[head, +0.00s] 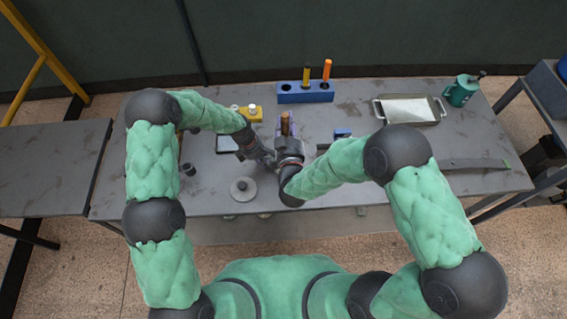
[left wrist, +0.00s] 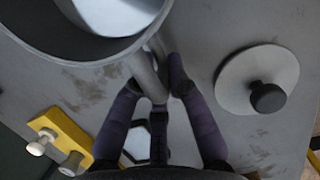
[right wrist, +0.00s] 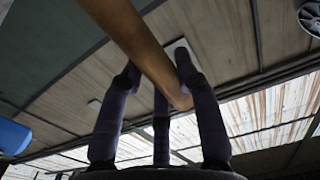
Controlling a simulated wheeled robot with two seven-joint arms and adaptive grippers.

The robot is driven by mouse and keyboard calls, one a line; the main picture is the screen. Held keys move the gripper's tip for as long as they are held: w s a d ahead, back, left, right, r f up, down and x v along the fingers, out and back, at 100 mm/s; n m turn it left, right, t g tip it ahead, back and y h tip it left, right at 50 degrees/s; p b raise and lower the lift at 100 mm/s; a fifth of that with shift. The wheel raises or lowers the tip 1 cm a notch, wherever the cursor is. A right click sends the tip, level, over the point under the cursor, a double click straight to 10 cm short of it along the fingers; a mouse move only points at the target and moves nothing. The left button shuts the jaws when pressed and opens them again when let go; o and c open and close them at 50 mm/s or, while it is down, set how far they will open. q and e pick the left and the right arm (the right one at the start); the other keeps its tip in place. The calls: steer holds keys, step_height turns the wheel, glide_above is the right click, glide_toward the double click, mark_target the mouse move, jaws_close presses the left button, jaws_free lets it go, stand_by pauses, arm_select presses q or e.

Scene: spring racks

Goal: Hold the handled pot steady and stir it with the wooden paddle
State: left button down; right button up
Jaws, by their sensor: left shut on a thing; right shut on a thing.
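The grey pot (left wrist: 60,50) shows in the upper left of the left wrist view, with a pale patch inside that I cannot make out. Its bar handle (left wrist: 148,78) passes between the fingers of my left gripper (left wrist: 160,75), which is shut on it. In the head view my left gripper (head: 267,160) is low over the table, and the grippers hide the pot. The wooden paddle (head: 285,120) stands roughly upright in my right gripper (head: 289,140). In the right wrist view its brown shaft (right wrist: 125,35) lies between the closed fingers (right wrist: 160,90). The paddle's lower end is hidden.
A grey disc with a black knob (head: 243,188) lies near the front edge. A yellow block (head: 255,114), a blue rack (head: 305,93) with upright handled tools, a metal tray (head: 408,110) and a green can (head: 460,92) stand farther back. The table's right front holds a flat dark strip (head: 475,164).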

mark_target(287, 115)
steer(key=shift+r, duration=0.1)
stand_by(0.4)
steer(key=shift+r, duration=2.95)
arm_select(q)
steer(key=c, duration=1.1)
jaws_free()
steer(key=shift+c, duration=0.2)
steer(key=v, duration=1.2)
